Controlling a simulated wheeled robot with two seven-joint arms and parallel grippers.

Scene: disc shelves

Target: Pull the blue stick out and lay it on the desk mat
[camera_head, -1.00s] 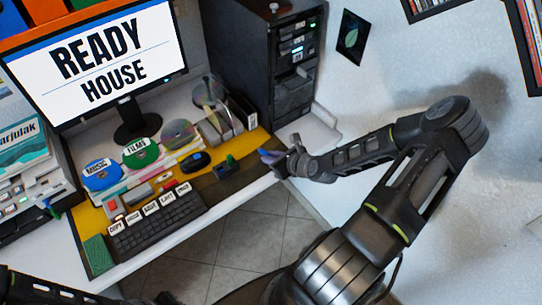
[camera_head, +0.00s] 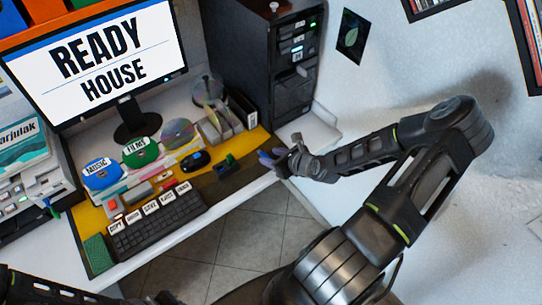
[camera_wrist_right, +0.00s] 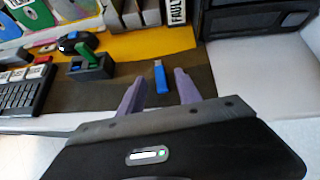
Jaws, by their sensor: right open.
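The blue stick (camera_wrist_right: 160,77), with a metal tip, appears to lie on the dark part of the desk mat (camera_wrist_right: 204,62) in the right wrist view. It is between the two purple fingers of my right gripper (camera_wrist_right: 158,90), which are open with gaps on both sides. A black holder (camera_wrist_right: 92,70) with a green stick (camera_wrist_right: 88,53) stands to the left. Of my left arm only dark parts show at the bottom left; its fingers cannot be made out.
The keyboard (camera_head: 157,223) and mouse (camera_head: 195,160) lie left of the holder. Disc stands and a small rack (camera_head: 222,125) line the back. The black computer tower (camera_head: 292,85) stands behind my right gripper. The desk's front edge is close.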

